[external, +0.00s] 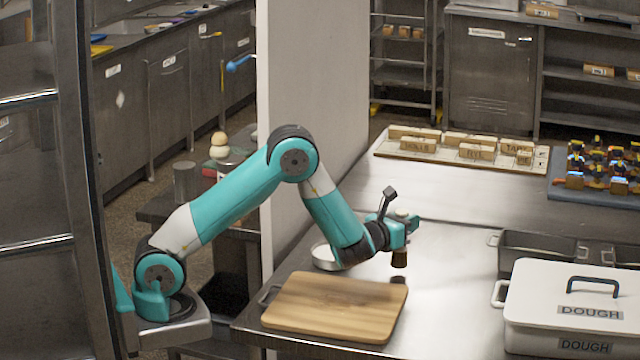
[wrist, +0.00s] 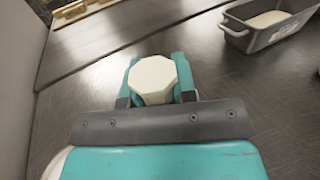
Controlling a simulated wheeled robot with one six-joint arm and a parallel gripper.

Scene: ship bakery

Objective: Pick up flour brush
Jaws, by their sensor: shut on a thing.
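My gripper (external: 402,230) is shut on the flour brush (external: 399,259), whose dark brown lower part hangs below the jaws in the external view. The brush is held upright, a little above the steel table (external: 455,285), with a small shadow under it. In the wrist view the brush (wrist: 153,76) shows as a pale octagonal top between the two teal fingers of my gripper (wrist: 154,88). Its lower part is hidden there.
A wooden board (external: 335,307) lies in front, with a round white dish (external: 326,262) behind it. A white dough box (external: 575,312) and grey tins (external: 538,248) stand at right. Wooden blocks (external: 477,152) and a blue mat (external: 595,195) are farther back. Table right of my gripper is clear.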

